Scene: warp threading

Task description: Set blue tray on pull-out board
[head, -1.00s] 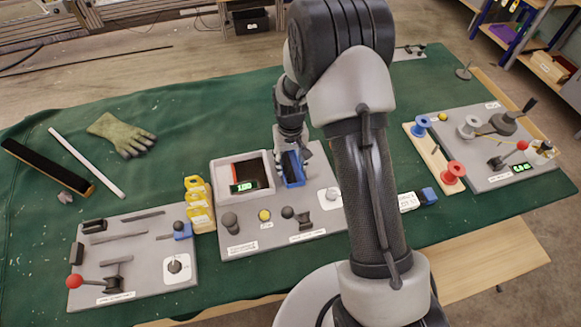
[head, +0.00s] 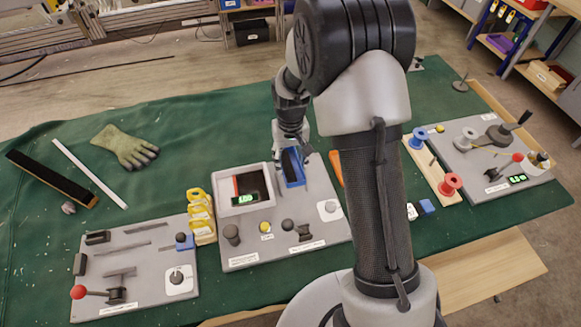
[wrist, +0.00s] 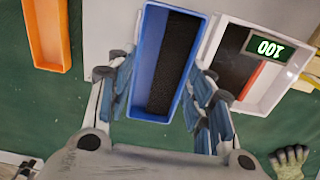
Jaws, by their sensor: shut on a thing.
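The blue tray (head: 297,181) is a narrow open box with dark granular contents. It sits between the fingers of my gripper (head: 291,160), at the upper right of the middle grey panel. In the wrist view the tray (wrist: 147,62) shows from above, with the gripper's blue-padded fingers (wrist: 168,108) on its two long sides. My gripper is shut on it. I cannot tell whether its underside touches the panel. A pale wooden board (head: 485,268) juts out from the table's front edge at the right, probably the pull-out board; my arm hides its left part.
The display unit (head: 240,186), reading 100, stands left of the tray. An orange tray (wrist: 47,35) lies on the other side. A yellow holder (head: 202,215), a lever panel (head: 135,262) and a spool panel (head: 490,150) flank the middle panel. The wooden board's visible top is clear.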

